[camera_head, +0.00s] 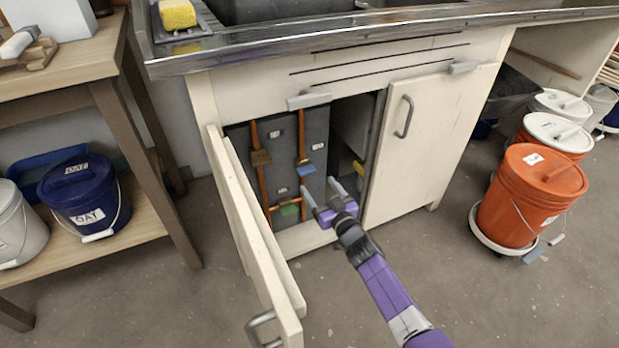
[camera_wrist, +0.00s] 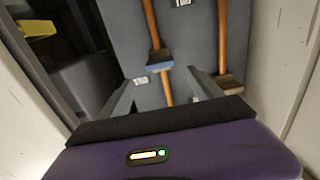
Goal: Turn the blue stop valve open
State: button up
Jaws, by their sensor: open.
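The blue stop valve (camera_head: 306,169) is a small flat blue handle on a copper pipe inside the open sink cabinet. In the wrist view the blue handle (camera_wrist: 160,67) lies ahead, between and beyond my fingertips. My gripper (camera_head: 318,187) is open and empty at the cabinet opening, just below and right of the blue handle in the head view. Both fingers show in the wrist view (camera_wrist: 160,82), and I see no contact with the handle. The handle looks roughly crosswise to its pipe.
A brown valve handle (camera_head: 260,158) is on the left pipe and a green one (camera_head: 289,209) lower down. The left cabinet door (camera_head: 250,230) stands open; the right door (camera_head: 418,135) is shut. A yellow object (camera_head: 359,172) is inside at right. Orange bucket (camera_head: 531,196) stands farther right.

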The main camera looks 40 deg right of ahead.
aim_at(308, 173)
jog(key=b+x, duration=0.4)
jog(key=x, duration=0.2)
jog(key=shift+w+f+b, duration=0.1)
jog(key=shift+f+b, duration=0.1)
jog(key=shift+b, duration=0.2)
jog(key=shift+w+d+r, duration=0.15)
jog(key=shift+w+r, duration=0.05)
jog(key=shift+w, duration=0.3)
jog(key=c, duration=1.4)
